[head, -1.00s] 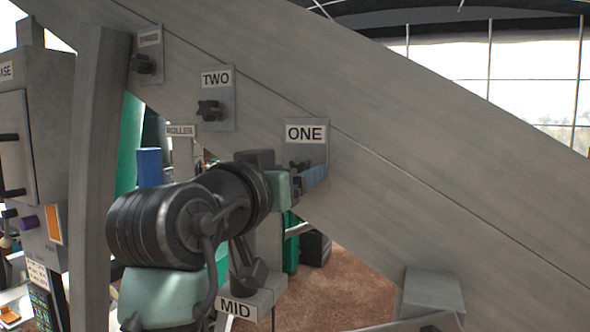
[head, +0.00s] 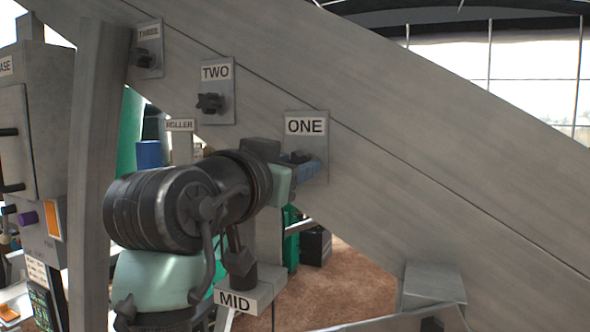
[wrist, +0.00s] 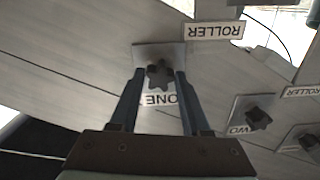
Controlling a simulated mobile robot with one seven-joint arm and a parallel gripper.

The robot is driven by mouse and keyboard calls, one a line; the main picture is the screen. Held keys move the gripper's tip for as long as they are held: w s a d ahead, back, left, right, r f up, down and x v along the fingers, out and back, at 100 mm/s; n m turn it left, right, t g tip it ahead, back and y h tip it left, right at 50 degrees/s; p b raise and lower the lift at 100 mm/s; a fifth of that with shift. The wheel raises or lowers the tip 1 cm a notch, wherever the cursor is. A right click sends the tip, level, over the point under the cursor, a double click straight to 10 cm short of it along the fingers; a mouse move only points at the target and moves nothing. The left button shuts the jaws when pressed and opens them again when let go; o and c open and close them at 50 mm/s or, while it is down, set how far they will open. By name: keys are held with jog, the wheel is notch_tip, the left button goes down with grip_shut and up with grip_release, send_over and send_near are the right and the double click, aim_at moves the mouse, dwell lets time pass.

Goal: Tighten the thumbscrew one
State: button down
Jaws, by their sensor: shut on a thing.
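Thumbscrew one is a dark lobed knob (wrist: 159,74) on a grey plate (head: 317,172) labelled ONE, fixed to the sloping grey beam (head: 400,170). In the wrist view my gripper (wrist: 159,75) has its two blue-grey fingers on either side of the knob, shut on it. The ONE label appears upside down there, partly behind the fingers. In the head view my gripper (head: 305,165) reaches the plate just below the ONE label, and the fingers and wrist hide most of the knob.
Thumbscrew two (head: 210,103) and thumbscrew three (head: 146,58) sit on their own plates up the beam to the left. A grey post (head: 95,180) stands left of my arm. A block labelled MID (head: 250,296) is below. Open floor (head: 345,285) shows under the beam.

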jog(key=m+b, duration=0.5)
jog(key=m, duration=1.7)
jog(key=c, duration=1)
grip_release()
jog(key=shift+r, duration=0.1)
grip_shut()
jog(key=shift+m, duration=0.3)
jog(key=m, duration=0.3)
